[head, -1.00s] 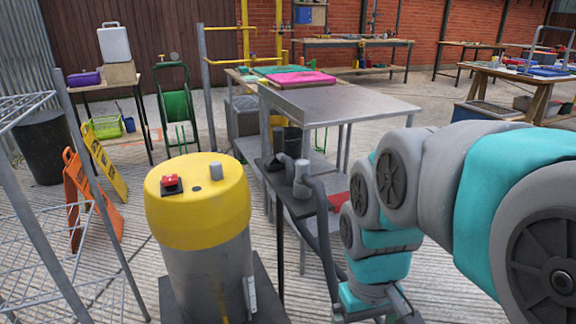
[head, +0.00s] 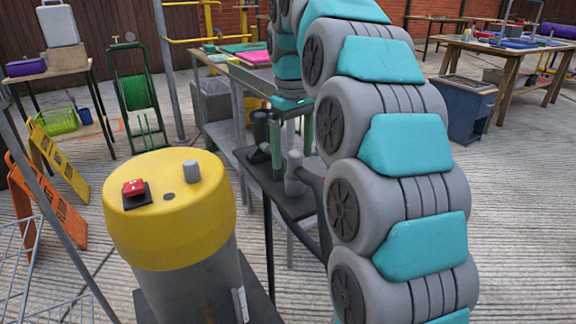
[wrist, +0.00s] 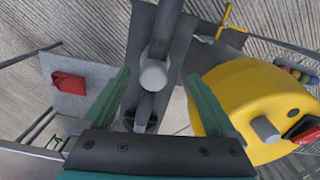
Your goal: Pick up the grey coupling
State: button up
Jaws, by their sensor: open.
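The grey coupling appears to be the light grey stepped cylinder (head: 294,174) standing upright on a narrow dark stand beside a bent grey pipe. In the wrist view its round end (wrist: 153,75) lies between the two green fingers, seen from above. My gripper (head: 292,143) points down over the stand, and it fills the near part of the wrist view (wrist: 158,82). Its fingers are wide apart and hold nothing. I see no contact with the cylinder. The height gap is hard to judge.
A yellow-topped drum (head: 160,235) stands left of the stand, carrying a red switch (head: 134,188) and a small grey cylinder (head: 192,171). A black cylinder (head: 260,126) stands behind the coupling. A metal table is close behind. Orange (head: 45,200) and yellow signs stand at left.

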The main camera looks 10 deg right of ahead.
aim_at(295, 178)
jog(key=shift+w, duration=0.35)
jog(key=shift+f, duration=0.15)
jog(key=shift+s+d+f, duration=0.1)
jog(key=shift+d+f, duration=0.1)
jog(key=shift+f, duration=1.65)
jog(key=shift+s+d+f, duration=0.1)
jog(key=shift+d+f, duration=0.05)
jog(key=shift+f, duration=1.65)
jog(key=c, duration=1.3)
